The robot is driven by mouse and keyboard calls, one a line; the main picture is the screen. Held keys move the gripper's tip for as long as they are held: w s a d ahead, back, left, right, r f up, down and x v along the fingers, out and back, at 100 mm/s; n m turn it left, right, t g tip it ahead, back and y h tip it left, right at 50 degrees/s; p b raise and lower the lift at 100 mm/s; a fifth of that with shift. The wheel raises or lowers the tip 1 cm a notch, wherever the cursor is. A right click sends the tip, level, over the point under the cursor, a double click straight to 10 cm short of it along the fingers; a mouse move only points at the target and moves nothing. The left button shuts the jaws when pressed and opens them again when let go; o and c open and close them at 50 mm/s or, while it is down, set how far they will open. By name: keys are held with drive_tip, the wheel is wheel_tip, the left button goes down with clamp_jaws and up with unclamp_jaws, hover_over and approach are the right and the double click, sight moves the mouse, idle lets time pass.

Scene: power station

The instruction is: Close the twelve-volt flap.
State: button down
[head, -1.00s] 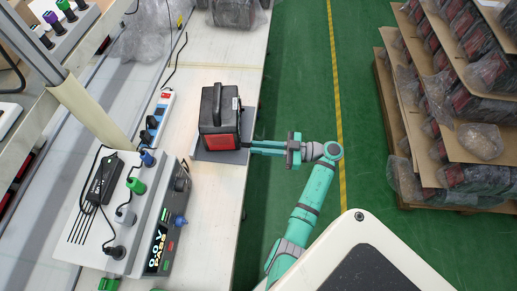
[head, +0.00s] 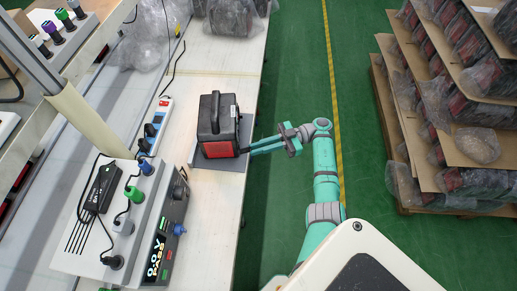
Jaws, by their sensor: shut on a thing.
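The power station (head: 217,124), a black box with a top handle and a red front panel, stands upright on the bench. My gripper (head: 249,149) reaches in from the right, its two teal fingers close together. The fingertips are at the lower right side of the station, at a small dark piece (head: 243,150) that looks like the twelve-volt flap. They appear shut on it. The flap is too small and partly hidden to tell how far it stands open.
A grey plate (head: 231,164) lies under the station. A test unit (head: 120,225) with knobs and plugs is in front to the left, and a power strip (head: 155,125) is beside it.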

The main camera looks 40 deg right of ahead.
drive_tip(key=shift+w+d+n+g+y, duration=0.15)
drive_tip(key=shift+n+g+y, duration=0.2)
drive_tip(key=shift+g, duration=0.35)
drive_tip(key=c, duration=1.8)
unclamp_jaws()
drive_tip(key=shift+c, duration=0.2)
drive_tip(key=shift+w, duration=0.15)
